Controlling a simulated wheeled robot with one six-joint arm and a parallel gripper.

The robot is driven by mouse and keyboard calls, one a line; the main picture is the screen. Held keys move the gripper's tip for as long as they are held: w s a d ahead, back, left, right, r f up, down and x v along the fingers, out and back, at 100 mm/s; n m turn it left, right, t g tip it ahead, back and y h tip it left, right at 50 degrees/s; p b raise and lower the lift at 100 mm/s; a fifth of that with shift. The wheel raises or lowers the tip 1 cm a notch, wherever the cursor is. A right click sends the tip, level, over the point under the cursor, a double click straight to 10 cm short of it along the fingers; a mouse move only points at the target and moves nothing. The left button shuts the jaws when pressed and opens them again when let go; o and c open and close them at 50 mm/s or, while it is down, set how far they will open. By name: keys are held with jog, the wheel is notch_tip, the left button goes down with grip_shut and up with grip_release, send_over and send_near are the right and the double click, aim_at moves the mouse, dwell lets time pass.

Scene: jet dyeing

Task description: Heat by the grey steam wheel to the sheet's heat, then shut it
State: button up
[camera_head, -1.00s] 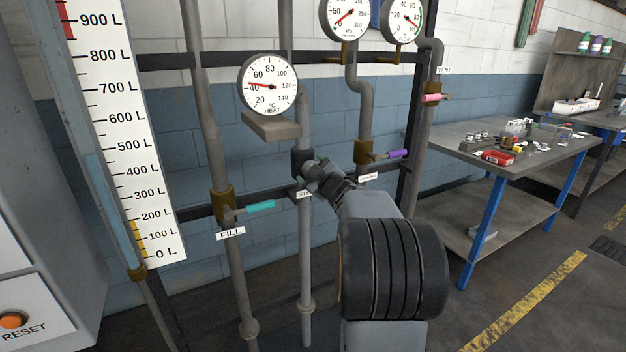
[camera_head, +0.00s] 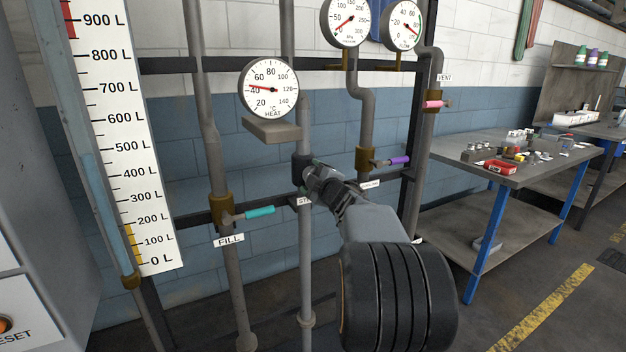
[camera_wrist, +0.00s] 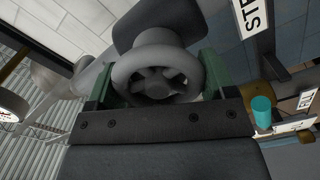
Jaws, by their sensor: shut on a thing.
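The grey steam wheel (camera_wrist: 157,70) sits between the two green-lined fingers of my gripper (camera_wrist: 157,84) in the wrist view; its rim and spokes show. In the head view my gripper (camera_head: 314,180) is at the steam pipe (camera_head: 304,240), shut on the wheel, which it mostly hides. The sign beside it is partly covered; "ST" shows. The round HEAT dial (camera_head: 268,88) above has a red needle pointing left, a little above 40 °C. No sheet with a heat figure can be read in these views.
The teal FILL handle (camera_head: 259,211) is left of the steam pipe. A purple handle (camera_head: 399,160) and the pink VENT handle (camera_head: 433,104) are to the right. A litre scale (camera_head: 128,150) stands at the left. A table (camera_head: 450,155) with small items stands at the right.

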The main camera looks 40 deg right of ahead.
jog(key=o, duration=0.9)
jog(key=shift+s, duration=0.1)
jog(key=s, duration=0.4)
jog(key=s+a, duration=0.1)
jog(key=s, duration=0.4)
jog(key=s+a+p, duration=0.1)
jog(key=s, duration=0.3)
jog(key=shift+s, duration=0.25)
